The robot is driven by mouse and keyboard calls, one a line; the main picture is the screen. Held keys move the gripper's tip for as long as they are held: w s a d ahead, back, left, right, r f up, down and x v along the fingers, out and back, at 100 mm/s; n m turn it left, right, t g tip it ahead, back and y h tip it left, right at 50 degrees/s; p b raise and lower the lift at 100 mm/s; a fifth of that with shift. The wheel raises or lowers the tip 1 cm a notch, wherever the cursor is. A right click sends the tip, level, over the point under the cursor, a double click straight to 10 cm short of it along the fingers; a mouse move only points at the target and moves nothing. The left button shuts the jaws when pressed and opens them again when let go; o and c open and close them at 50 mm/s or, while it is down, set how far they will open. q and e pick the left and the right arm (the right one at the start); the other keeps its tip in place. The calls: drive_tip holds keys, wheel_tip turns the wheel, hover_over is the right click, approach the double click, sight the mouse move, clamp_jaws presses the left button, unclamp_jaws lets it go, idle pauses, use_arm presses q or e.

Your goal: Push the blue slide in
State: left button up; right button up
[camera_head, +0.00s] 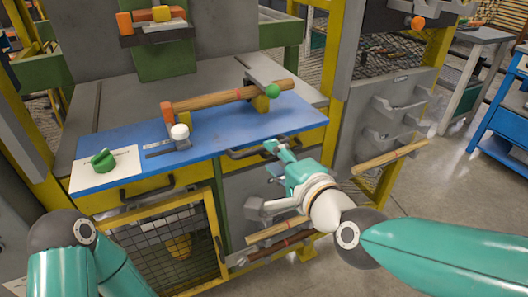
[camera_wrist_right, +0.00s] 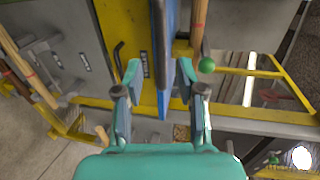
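The blue slide appears to be the flat blue board (camera_head: 215,148) across the front of the bench, the only blue part I see on it. My right gripper (camera_head: 276,150) is at its front edge, right of the middle. In the right wrist view the gripper (camera_wrist_right: 162,75) is open, and the board's edge (camera_wrist_right: 163,50) shows between its two fingers. Whether either finger touches the board I cannot tell. My left arm shows at the lower left of the head view, but its gripper is out of view.
On the board are a green knob (camera_head: 103,160), a white knob (camera_head: 180,132) and a turned wood piece (camera_head: 220,98) in orange and yellow holders. A green ball (camera_head: 273,90) is at its right end. Below are dark handles (camera_head: 146,191) and a yellow-framed mesh door (camera_head: 165,245).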

sight(264, 149)
drive_tip(key=x, duration=0.5)
drive_tip(key=shift+w, duration=0.15)
clamp_jaws()
